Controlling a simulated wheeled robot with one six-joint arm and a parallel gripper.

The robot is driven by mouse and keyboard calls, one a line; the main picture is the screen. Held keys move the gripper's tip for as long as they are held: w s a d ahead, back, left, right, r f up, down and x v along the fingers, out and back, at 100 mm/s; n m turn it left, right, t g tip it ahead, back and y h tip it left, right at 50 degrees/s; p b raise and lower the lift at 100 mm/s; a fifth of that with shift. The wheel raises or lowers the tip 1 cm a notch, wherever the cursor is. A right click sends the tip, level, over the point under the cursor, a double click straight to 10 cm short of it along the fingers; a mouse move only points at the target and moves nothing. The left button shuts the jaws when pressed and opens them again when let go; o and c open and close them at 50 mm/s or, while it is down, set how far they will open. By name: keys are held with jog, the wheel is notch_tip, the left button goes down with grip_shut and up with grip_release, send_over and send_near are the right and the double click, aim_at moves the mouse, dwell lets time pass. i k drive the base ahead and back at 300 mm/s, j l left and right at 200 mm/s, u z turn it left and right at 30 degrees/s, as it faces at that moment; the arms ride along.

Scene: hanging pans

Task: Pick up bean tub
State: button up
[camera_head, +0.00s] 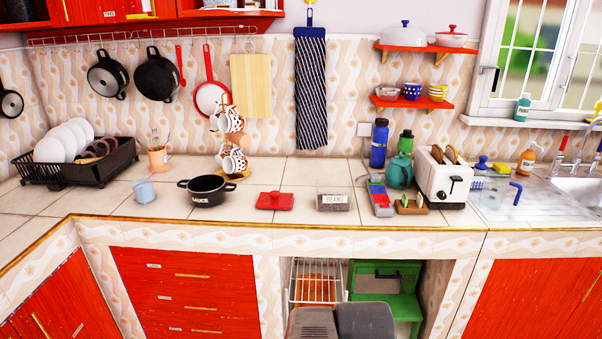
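The bean tub (334,201) is a small clear box with dark contents and a label reading "BEANS". It stands on the tiled counter near the front edge, right of the middle. A red lid (274,201) lies to its left, apart from it. My gripper is not in view.
A black pot (207,190) marked "SAUCE" and a blue cup (144,191) stand further left. Right of the tub are a red and grey item (380,197), a toaster (445,177), a teal teapot (399,171) and bottles. The counter directly behind the tub looks clear.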

aim_at(332, 194)
jog(key=i+j+z, duration=0.1)
jog(key=i+j, duration=0.15)
jog(key=i, duration=0.25)
jog(key=i+j+z, duration=0.15)
jog(key=i+j, duration=0.15)
jog(key=i, duration=0.2)
jog(key=i+j+z, duration=0.1)
jog(key=i+j, duration=0.2)
jog(key=i, duration=0.2)
